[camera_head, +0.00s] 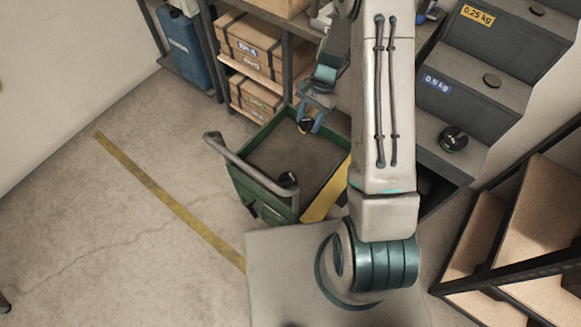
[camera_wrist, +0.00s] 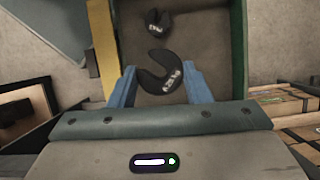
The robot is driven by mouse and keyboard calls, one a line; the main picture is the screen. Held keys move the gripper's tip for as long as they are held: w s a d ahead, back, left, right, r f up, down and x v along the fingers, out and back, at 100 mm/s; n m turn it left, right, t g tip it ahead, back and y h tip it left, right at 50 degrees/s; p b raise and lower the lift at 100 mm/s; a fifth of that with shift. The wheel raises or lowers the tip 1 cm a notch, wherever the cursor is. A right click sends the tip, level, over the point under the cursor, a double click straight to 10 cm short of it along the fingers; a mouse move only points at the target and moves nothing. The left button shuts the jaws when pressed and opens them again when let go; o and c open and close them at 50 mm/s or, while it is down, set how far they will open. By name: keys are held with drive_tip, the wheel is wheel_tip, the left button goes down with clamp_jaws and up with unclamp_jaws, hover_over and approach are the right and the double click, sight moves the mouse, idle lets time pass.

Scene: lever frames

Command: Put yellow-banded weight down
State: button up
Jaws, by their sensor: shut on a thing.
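My gripper (camera_head: 309,122) is shut on a dark slotted weight (camera_head: 304,127), with a small yellowish patch showing beside it. In the wrist view this weight (camera_wrist: 157,80) sits between the two blue fingers, its pale lettering facing the camera. The gripper is over the inside of a green cart (camera_head: 240,178), near its far end. The weight appears to be above the cart's floor; the exact gap is hard to tell. A second dark slotted weight (camera_head: 288,180) lies in the cart near the handle, and also shows in the wrist view (camera_wrist: 154,22).
A grey stepped rack (camera_head: 450,60) with weight labels stands at the right. A green-banded weight (camera_head: 453,139) is on its lower step. Shelves with cardboard boxes (camera_head: 250,42) stand behind the cart. The cart has a grey handle (camera_head: 250,170). Its floor between the weights is clear.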

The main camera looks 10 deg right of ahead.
wheel_tip(320, 180, down, 11)
drive_tip(key=w+d+m+t+y+b, duration=0.1)
drive_tip(key=d+m+t+b, duration=0.15)
drive_tip(key=m+b, duration=0.55)
drive_tip(key=m+t+b, duration=0.1)
drive_tip(key=m+b, duration=0.1)
approach(308, 157)
drive_tip(key=x, duration=0.6)
drive_tip(key=shift+f, duration=0.1)
drive_tip(key=o, duration=0.7)
drive_tip(key=shift+f+b, duration=0.1)
drive_tip(key=shift+b, duration=0.2)
drive_tip(key=o, duration=0.5)
drive_tip(key=shift+c, duration=0.2)
